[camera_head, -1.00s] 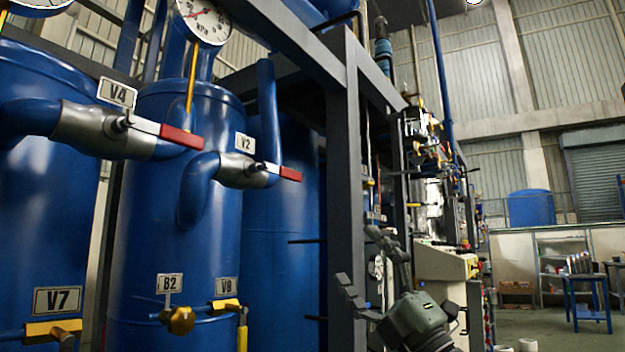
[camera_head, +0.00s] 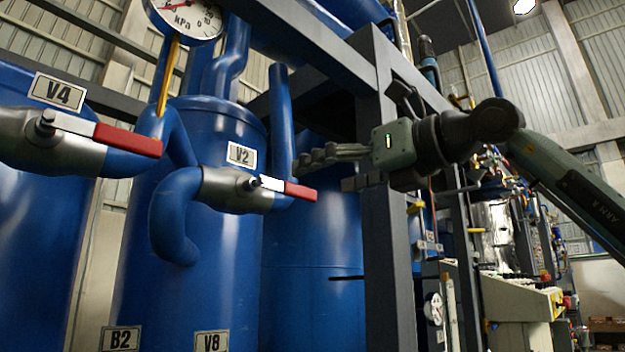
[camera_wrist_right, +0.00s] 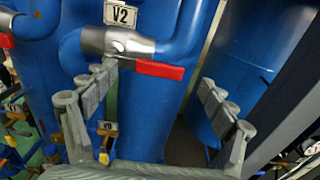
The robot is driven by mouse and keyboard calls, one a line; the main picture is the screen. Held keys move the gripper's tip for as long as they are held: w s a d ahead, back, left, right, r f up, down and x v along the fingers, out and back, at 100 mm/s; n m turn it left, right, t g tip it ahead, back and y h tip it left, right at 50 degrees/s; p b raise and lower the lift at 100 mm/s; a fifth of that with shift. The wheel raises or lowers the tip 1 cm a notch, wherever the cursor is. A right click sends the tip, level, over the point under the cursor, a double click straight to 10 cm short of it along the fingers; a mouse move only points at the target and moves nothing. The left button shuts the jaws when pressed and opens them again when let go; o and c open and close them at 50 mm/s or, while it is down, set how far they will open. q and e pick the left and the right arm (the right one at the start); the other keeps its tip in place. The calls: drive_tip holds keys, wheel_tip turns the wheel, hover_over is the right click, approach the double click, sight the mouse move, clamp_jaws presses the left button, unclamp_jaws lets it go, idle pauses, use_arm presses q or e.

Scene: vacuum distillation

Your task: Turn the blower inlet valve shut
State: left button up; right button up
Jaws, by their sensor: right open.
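The valve labelled V2 (camera_head: 232,188) is a grey body on a blue pipe, with a lever ending in a red grip (camera_head: 300,191) that points right, roughly along the valve body. The valve labelled V4 (camera_head: 45,140), at the left, has a similar red-ended lever (camera_head: 128,140). Neither plate names the blower inlet. My right gripper (camera_head: 322,168) is open and empty, just right of and slightly above the V2 grip. In the right wrist view, V2's red grip (camera_wrist_right: 160,70) shows between the open fingers, apparently beyond their tips. My left gripper is out of view.
A grey steel post (camera_head: 388,230) stands right beside my right gripper. Blue tanks (camera_head: 200,280) stand behind the valves. A pressure gauge (camera_head: 186,15) is at the top. Plates B2 (camera_head: 121,339) and V8 (camera_head: 211,342) are low down.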

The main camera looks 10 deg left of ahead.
sight(290, 189)
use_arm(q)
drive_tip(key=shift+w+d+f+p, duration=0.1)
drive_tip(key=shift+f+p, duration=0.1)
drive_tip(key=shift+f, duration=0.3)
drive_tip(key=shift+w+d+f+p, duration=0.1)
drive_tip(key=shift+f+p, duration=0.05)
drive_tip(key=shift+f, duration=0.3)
use_arm(e)
drive_tip(key=x, duration=0.4)
drive_tip(key=shift+w, duration=0.1)
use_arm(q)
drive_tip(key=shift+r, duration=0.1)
use_arm(e)
drive_tip(key=shift+d, duration=0.2)
drive_tip(key=c, duration=1.7)
drive_tip(key=shift+o, duration=0.2)
